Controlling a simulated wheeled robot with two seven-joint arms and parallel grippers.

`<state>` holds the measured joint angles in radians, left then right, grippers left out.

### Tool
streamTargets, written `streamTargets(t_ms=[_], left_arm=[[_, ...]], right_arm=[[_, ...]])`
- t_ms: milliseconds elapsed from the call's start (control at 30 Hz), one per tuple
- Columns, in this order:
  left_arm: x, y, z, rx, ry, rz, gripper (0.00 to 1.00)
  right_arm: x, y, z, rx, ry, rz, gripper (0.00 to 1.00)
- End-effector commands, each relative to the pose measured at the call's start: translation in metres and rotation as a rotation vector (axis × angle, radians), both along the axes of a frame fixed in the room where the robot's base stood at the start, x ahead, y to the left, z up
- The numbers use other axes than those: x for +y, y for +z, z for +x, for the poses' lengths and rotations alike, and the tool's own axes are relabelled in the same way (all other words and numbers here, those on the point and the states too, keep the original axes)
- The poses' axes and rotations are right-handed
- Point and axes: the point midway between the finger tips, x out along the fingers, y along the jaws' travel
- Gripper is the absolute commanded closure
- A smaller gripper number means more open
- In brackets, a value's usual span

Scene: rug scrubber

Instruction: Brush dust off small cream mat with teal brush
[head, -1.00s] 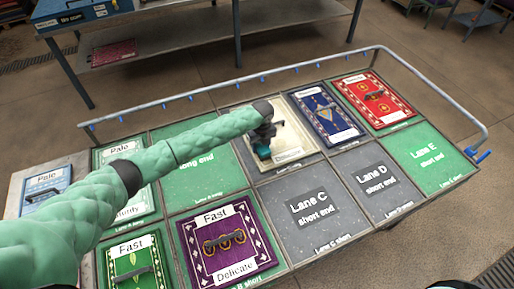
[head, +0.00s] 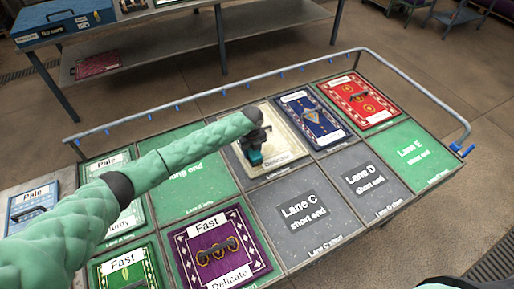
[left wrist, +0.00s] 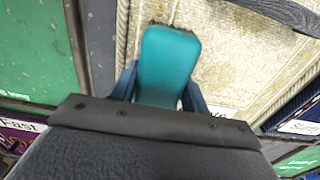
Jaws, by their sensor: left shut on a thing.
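The small cream mat (head: 286,130) lies in the back middle lane of the table, partly hidden by my left arm and gripper. It bears a "Delicate" label at its near edge. Brownish specks show on its surface in the left wrist view (left wrist: 225,50). My left gripper (head: 257,148) is over the mat, shut on the teal brush (head: 254,158). The brush's teal back fills the middle of the left wrist view (left wrist: 167,65), between the two fingers. Its bristles are mostly hidden, so contact with the mat cannot be told. My right gripper is not in view.
A blue mat (head: 312,119) lies right of the cream mat, with a red mat (head: 360,99) beyond. A purple mat (head: 216,250) lies in front. Lanes C (head: 302,211) and D (head: 362,180) are bare. A metal rail (head: 215,93) runs along the table's back.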

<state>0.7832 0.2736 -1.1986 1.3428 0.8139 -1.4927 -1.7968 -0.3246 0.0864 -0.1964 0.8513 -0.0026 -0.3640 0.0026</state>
Motion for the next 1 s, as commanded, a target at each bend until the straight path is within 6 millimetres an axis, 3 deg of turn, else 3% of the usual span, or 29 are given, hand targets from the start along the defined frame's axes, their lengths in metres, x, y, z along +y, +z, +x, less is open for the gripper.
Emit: streamTargets(t_ms=[500,833,1000], left_arm=[[0.032,0.002,-0.013,0.001,0.001,0.002,0.88],[0.033,0.003,-0.013,-0.001,0.0,0.0,0.88],[0.033,0.013,-0.013,-0.002,0.0,0.0,0.88]], right_arm=[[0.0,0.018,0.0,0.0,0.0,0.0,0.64],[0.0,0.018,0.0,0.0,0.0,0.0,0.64],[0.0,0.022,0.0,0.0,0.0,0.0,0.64]])
